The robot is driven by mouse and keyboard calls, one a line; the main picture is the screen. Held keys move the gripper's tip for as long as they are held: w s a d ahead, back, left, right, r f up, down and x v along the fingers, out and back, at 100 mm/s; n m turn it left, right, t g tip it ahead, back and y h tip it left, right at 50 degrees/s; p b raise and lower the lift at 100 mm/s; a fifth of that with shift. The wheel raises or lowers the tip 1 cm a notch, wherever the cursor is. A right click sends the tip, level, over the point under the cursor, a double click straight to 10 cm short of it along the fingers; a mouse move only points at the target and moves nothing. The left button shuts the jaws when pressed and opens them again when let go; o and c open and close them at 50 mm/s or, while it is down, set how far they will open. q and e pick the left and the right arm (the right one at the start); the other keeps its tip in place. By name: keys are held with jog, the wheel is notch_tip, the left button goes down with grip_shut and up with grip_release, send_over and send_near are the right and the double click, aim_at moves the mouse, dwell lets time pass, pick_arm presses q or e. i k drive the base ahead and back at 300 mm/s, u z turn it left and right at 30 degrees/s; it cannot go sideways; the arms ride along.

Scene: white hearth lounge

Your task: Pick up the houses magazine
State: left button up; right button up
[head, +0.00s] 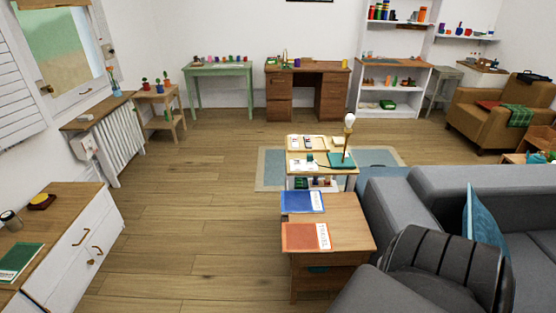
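A blue magazine (303,201) with a pale strip along its right side lies flat at the far end of a low wooden cabinet (345,222). An orange magazine (306,237) with a similar pale strip lies flat on the same top, closer to me. A green book or magazine (18,262) lies on the white cabinet at the left. The cover lettering is too small to read surely, so I cannot tell which is the houses magazine. Neither of my grippers is in view.
A grey sofa (400,207) and a dark ribbed object (445,265) flank the low cabinet on the right. A small table with a lamp (348,135) stands just behind it. Wooden floor (190,215) is clear between it and the white cabinet (75,250).

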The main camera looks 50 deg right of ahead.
aim_at(292, 200)
jog(key=z, duration=0.4)
jog(key=i, duration=0.75)
jog(key=z, duration=1.3)
jog(key=i, duration=0.65)
jog(key=z, duration=0.7)
